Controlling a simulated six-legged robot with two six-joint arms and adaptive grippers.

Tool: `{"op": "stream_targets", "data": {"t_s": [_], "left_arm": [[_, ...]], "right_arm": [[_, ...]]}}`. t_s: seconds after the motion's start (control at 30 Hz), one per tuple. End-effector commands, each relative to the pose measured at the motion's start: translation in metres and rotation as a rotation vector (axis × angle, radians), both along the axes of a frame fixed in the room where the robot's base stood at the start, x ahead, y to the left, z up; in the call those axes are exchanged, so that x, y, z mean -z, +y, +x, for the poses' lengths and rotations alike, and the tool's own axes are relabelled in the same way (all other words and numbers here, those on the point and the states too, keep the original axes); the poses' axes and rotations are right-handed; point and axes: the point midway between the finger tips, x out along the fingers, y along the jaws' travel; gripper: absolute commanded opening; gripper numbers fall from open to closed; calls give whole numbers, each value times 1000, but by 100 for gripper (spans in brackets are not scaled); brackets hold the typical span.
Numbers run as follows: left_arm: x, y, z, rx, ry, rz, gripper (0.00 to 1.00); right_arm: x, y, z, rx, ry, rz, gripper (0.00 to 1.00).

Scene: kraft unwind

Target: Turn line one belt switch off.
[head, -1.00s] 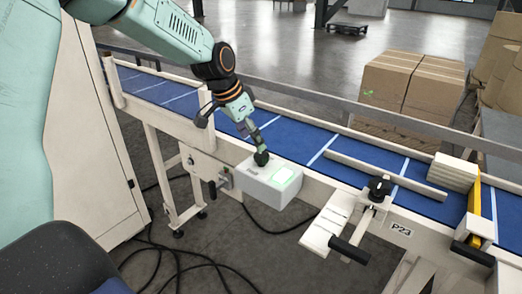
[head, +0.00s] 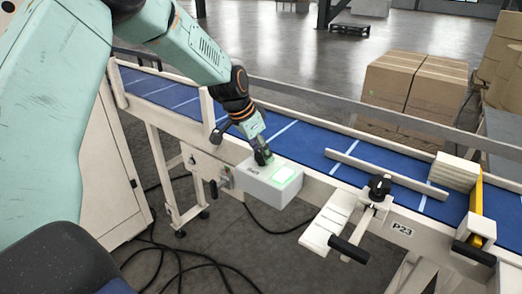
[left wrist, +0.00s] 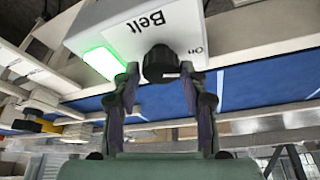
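The line one belt switch is a light grey box (head: 262,186) on the near side of the conveyor. A green lamp (head: 286,175) glows on its top; it also shows in the left wrist view (left wrist: 103,62). There the box reads "Belt" and "On", and its black knob (left wrist: 160,63) faces me. My left gripper (head: 263,158) is over the box in the head view. In the left wrist view its fingers (left wrist: 160,72) are apart, one on each side of the knob, with narrow gaps; contact is unclear. My right gripper is not in view.
The blue conveyor belt (head: 310,140) runs behind the box. A bracket with a black knob (head: 380,187) and a plate marked P23 (head: 402,229) are to the right. A pale stack (head: 455,171) sits on the belt. Cables (head: 160,250) lie on the floor.

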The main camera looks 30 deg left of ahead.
Motion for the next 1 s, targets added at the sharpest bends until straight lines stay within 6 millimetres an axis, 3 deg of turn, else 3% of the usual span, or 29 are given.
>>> {"op": "stream_targets", "data": {"t_s": [0.37, 0.67, 1.0], "left_arm": [[0, 0, 0, 0, 1, 0, 8], [1, 1, 0, 39, 0, 0, 8], [3, 2, 1, 270, 0, -1, 8]], "right_arm": [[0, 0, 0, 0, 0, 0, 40], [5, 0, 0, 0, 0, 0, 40], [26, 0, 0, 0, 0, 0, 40]]}}
